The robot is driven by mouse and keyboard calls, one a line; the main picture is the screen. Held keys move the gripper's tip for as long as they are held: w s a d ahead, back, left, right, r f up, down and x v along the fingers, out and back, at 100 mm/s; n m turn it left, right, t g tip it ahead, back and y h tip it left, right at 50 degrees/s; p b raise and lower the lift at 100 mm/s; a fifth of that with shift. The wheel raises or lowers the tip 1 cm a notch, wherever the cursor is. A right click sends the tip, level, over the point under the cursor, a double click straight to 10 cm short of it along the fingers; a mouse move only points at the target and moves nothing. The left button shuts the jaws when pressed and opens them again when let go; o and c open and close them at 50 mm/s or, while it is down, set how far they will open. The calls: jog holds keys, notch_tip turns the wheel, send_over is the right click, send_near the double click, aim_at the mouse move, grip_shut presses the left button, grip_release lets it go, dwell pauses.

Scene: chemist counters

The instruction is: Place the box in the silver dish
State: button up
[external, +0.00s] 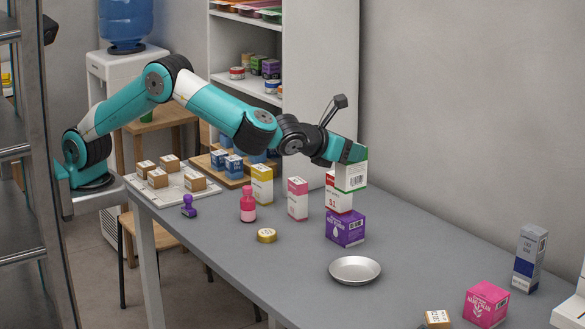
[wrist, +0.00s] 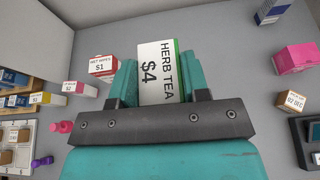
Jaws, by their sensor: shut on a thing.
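A white and green box (external: 351,177), labelled HERB TEA in the wrist view (wrist: 158,72), is between the fingers of my gripper (external: 351,158). In the wrist view my gripper (wrist: 160,82) is shut on it. The box is held above the counter, in front of a red and white box and over a purple box in the external view. The silver dish (external: 355,270) is a shallow round dish on the counter, below and slightly right of the held box. It looks empty. The dish does not show in the wrist view.
A purple box (external: 345,228) and a red and white box (external: 338,194) stand near the held box. A pink box (external: 485,304) and a tall grey-blue box (external: 529,258) are at the right. A yellow roll (external: 267,236) lies left of the dish.

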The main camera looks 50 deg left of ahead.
notch_tip(320, 180, down, 19)
jog(key=p, duration=0.1)
jog(key=shift+r, duration=0.15)
jog(key=shift+f, duration=0.3)
jog(key=o, duration=0.9)
jog(key=shift+o, duration=0.2)
